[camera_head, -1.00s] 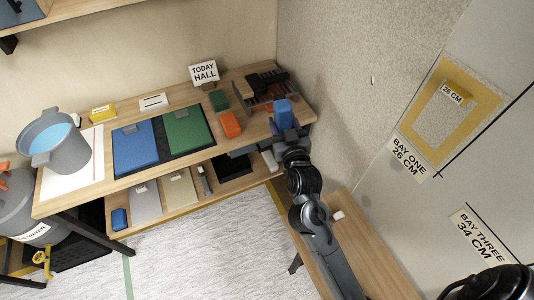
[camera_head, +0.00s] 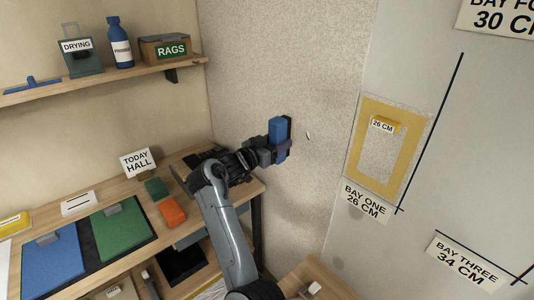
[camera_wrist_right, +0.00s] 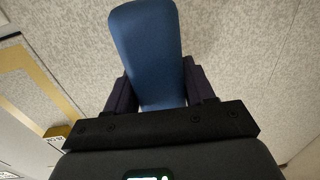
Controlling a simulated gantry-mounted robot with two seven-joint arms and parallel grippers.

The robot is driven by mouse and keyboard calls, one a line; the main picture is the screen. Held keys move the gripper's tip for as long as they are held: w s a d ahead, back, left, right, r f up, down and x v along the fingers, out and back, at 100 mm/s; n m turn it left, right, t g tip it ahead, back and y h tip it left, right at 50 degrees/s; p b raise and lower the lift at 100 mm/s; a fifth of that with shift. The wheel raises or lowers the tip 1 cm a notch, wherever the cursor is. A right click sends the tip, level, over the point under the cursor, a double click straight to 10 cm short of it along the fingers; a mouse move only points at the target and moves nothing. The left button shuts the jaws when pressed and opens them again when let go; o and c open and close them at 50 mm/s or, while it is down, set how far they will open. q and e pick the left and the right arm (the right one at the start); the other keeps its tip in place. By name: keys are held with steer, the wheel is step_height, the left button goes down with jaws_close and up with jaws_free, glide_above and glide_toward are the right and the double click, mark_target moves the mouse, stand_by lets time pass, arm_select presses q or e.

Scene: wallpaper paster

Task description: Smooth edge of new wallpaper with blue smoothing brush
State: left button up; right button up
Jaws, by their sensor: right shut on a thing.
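My right gripper (camera_head: 281,147) is shut on the blue smoothing brush (camera_head: 277,130) and holds it upright in front of the textured beige wall. In the right wrist view the brush (camera_wrist_right: 145,45) stands up between the two dark fingers, with the speckled wallpaper (camera_wrist_right: 230,40) behind it. I cannot tell whether the brush touches the wall. A yellow-bordered patch of speckled paper (camera_head: 379,158) with a 26 CM tag is on the grey wall to the right of the brush. My left gripper is not in view.
Below left is a workbench with a green pad (camera_head: 122,228), a blue pad (camera_head: 52,262), an orange block (camera_head: 172,213) and a TODAY HALL sign (camera_head: 139,162). A shelf (camera_head: 110,77) holds a blue bottle (camera_head: 119,44) and a rags box (camera_head: 165,49).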

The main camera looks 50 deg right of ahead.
mark_target(290, 136)
steer(key=shift+s+a+r+m+g+b, duration=0.1)
steer(key=shift+s+r+m+g+b, duration=0.15)
steer(key=shift+m+g, duration=0.5)
steer(key=shift+r+p, duration=0.1)
steer(key=shift+p, duration=0.25)
steer(key=shift+p+x, duration=0.3)
steer(key=shift+x, duration=0.9)
steer(key=shift+x, duration=1.25)
stand_by(1.3)
steer(key=shift+s, duration=0.1)
steer(key=shift+s+a, duration=0.2)
steer(key=shift+s, duration=0.7)
steer(key=shift+s+a, duration=0.25)
steer(key=shift+s, duration=0.6)
steer(key=shift+s, duration=0.1)
